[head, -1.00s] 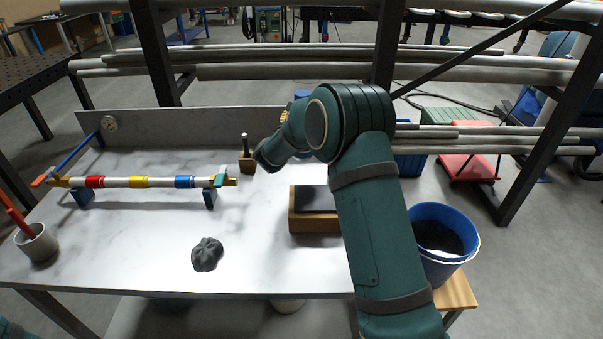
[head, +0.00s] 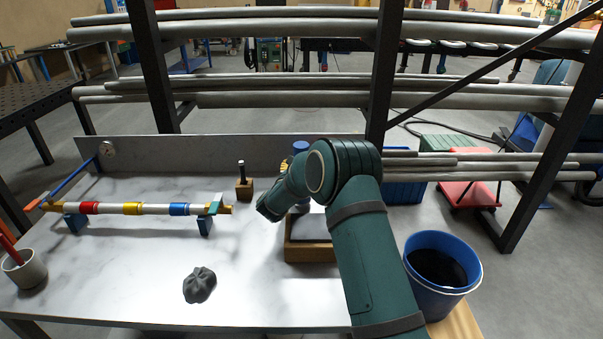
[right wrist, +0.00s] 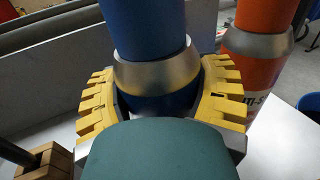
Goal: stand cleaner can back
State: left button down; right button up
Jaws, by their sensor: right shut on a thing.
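A blue can (right wrist: 147,28) with a silver band fills the middle of the right wrist view. My right gripper (right wrist: 160,88) is shut on it, its yellow ridged fingers on either side of the can. In the head view a blue top (head: 300,147) shows behind my right wrist; my arm hides the fingers and most of the can there. An orange can (right wrist: 256,65) with a silver shoulder and partly hidden lettering stands just right of the blue one in the wrist view. I cannot read which one holds cleaner. My left gripper is out of view.
A wooden block with a dark top (head: 308,240) lies below my right wrist. A small wooden holder (head: 244,188), a striped rod on stands (head: 150,209), a grey lump (head: 199,285) and a cup (head: 25,270) are on the marble table. A blue bucket (head: 440,268) stands right.

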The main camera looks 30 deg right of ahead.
jog(key=shift+w+f, duration=0.1)
jog(key=shift+f, duration=0.35)
jog(key=shift+f, duration=0.1)
jog(key=o, duration=1.3)
jog(key=shift+f, duration=0.1)
jog(key=v, duration=1.2)
